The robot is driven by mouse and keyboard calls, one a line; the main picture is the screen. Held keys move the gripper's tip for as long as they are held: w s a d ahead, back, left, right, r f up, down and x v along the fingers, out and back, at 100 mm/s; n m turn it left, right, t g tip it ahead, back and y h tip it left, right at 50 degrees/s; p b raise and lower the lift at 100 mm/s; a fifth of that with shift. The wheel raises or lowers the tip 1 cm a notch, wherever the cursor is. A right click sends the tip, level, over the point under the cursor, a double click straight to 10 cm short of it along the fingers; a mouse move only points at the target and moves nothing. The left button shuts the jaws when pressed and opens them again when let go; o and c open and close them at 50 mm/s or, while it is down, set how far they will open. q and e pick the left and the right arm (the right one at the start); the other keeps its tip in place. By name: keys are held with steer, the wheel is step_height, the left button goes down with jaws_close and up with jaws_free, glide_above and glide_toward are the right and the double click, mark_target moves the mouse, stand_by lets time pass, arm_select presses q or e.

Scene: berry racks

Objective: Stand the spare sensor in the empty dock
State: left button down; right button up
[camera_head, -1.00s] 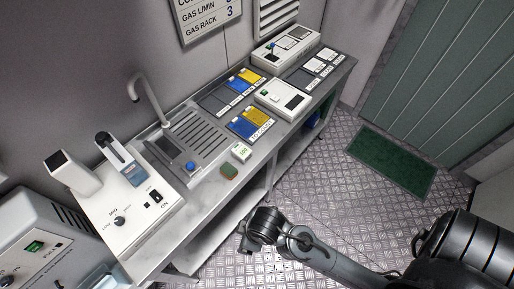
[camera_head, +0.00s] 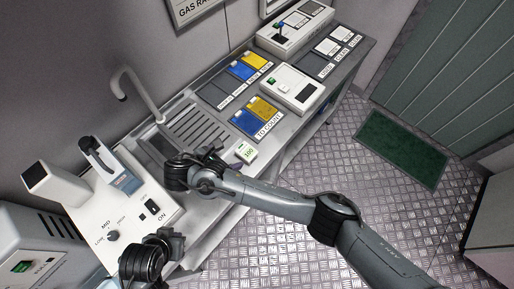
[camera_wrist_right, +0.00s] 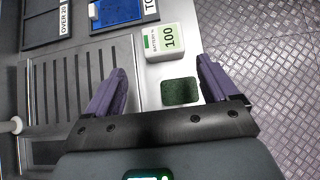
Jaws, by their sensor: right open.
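I cannot tell for sure which thing is the spare sensor or which is the empty dock. My right gripper (camera_head: 225,160) is over the front of the bench, pointing down. In the right wrist view its two purple fingers (camera_wrist_right: 162,74) are apart with nothing held. A dark green pad (camera_wrist_right: 180,91) lies between and below them. A white block reading "BATTERY % 100" (camera_wrist_right: 152,53) sits just beyond the pad, and shows in the head view (camera_head: 246,152). Part of my left arm shows at the bottom left; its fingers cannot be made out.
A white unit (camera_head: 128,215) with a knob and a switch stands at the left. A ribbed drain (camera_head: 190,127) and curved spout (camera_head: 135,85) are behind. Blue and yellow panels (camera_head: 262,108), a white box (camera_head: 297,88) and a lever box (camera_head: 292,30) line the bench.

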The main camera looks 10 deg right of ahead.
mark_target(246, 152)
arm_select(q)
steer(key=shift+s+d+f, duration=0.1)
steer(key=shift+s+f, duration=0.1)
steer(key=shift+f, duration=0.2)
arm_select(e)
steer(key=x, duration=0.4)
steer(key=shift+d+f, duration=0.1)
steer(key=shift+d, duration=0.15)
arm_select(q)
steer(key=shift+f+b, duration=0.1)
steer(key=shift+b, duration=0.25)
arm_select(e)
steer(key=shift+w+d+f, duration=0.35)
steer(key=shift+f, duration=0.1)
arm_select(q)
steer(key=shift+w+f+b, duration=0.1)
steer(key=shift+f+b, duration=0.25)
steer(key=shift+b, duration=0.05)
arm_select(e)
steer(key=shift+x, duration=2.3)
steer(key=shift+s+d, duration=0.1)
steer(key=c, duration=0.9)
steer(key=shift+r, duration=0.1)
